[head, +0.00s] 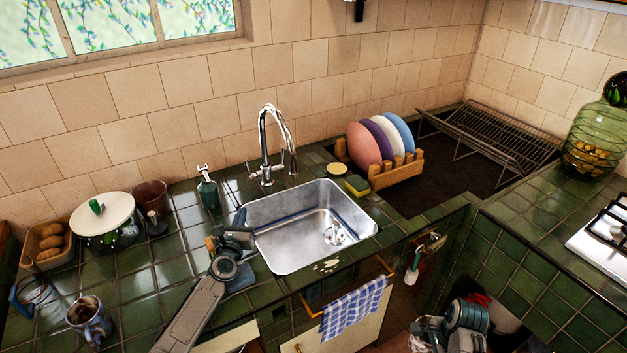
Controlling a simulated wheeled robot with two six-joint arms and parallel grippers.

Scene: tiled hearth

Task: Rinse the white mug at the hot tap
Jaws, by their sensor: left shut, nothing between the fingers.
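No white mug can be made out in the head view. A blue-grey mug (90,318) with a brown inside stands upright on the green tiled counter at the lower left. A chrome tap (267,150) with a tall curved spout and two side handles stands behind the steel sink (290,245); I cannot tell which handle is hot. The sink basin looks empty apart from its drain. My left gripper (238,222) is shut and empty, over the sink's left rim. My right gripper (430,330) is low at the bottom right, in front of the cabinets; its fingers are unclear.
A soap bottle (208,190) stands left of the tap. A sponge (357,186) and a wooden rack (395,172) of coloured plates are to the right. A lidded pot (104,216) and bread basket (50,243) stand left. A checked towel (352,310) hangs below the sink.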

